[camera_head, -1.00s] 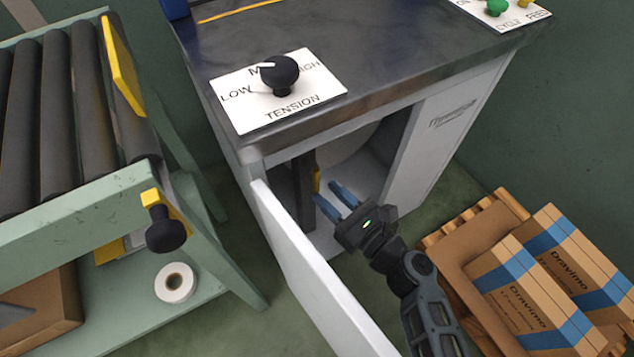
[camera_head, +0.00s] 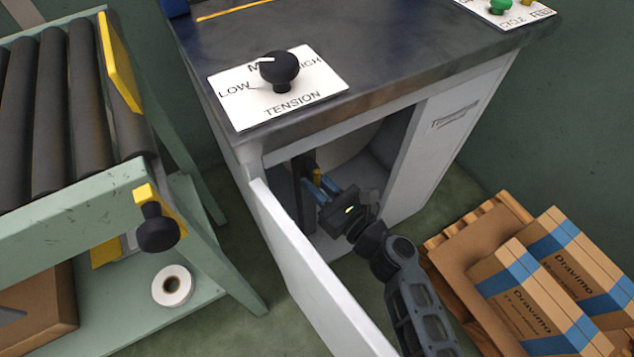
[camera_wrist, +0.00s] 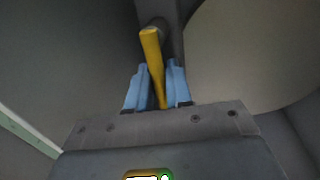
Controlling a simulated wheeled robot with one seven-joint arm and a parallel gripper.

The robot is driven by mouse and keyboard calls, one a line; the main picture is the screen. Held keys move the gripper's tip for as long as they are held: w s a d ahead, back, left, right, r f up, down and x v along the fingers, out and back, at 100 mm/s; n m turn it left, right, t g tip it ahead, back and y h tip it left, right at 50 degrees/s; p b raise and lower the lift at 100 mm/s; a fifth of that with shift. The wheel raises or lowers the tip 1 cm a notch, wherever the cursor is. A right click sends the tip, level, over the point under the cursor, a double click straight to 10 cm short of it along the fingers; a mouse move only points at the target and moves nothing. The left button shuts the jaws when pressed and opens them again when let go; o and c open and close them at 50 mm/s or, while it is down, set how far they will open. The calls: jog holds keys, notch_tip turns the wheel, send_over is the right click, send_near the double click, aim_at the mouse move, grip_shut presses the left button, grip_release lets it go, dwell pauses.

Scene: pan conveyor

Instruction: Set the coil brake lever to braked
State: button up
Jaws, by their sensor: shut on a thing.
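The coil brake lever is a yellow bar (camera_wrist: 152,62) in the wrist view, mounted on a dark post inside the open cabinet. In the head view a small part of the yellow lever (camera_head: 317,174) shows just beyond the fingertips. My gripper (camera_wrist: 157,80) has its two blue fingers on either side of the lever's lower part and is shut on it. In the head view my gripper (camera_head: 316,187) reaches through the cabinet doorway. Any marking for the lever's positions is not visible.
The open white cabinet door (camera_head: 300,270) stands left of my arm. A large pale coil (camera_wrist: 250,50) is right of the lever. The tension knob (camera_head: 279,70) sits on the cabinet top. A pallet with boxes (camera_head: 545,285) is at right, a roller conveyor (camera_head: 75,110) at left.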

grip_shut()
jog(key=shift+w+d+r+n+h+p, duration=0.3)
jog(key=shift+d+r+n+h, duration=0.3)
jog(key=shift+n, duration=1.75)
jog(key=shift+w+d+r+n+h+p, duration=0.2)
jog(key=shift+w+d+r+n+h, duration=0.35)
jog(key=shift+n, duration=1.85)
jog(key=shift+w+d+r+n+h+p, duration=0.25)
jog(key=shift+d+r+n+h, duration=0.35)
jog(key=shift+n, duration=1.75)
jog(key=o, duration=0.6)
grip_release()
jog(key=p+v, duration=0.1)
jog(key=v, duration=0.6)
jog(key=shift+s+d, duration=0.25)
jog(key=shift+s, duration=0.05)
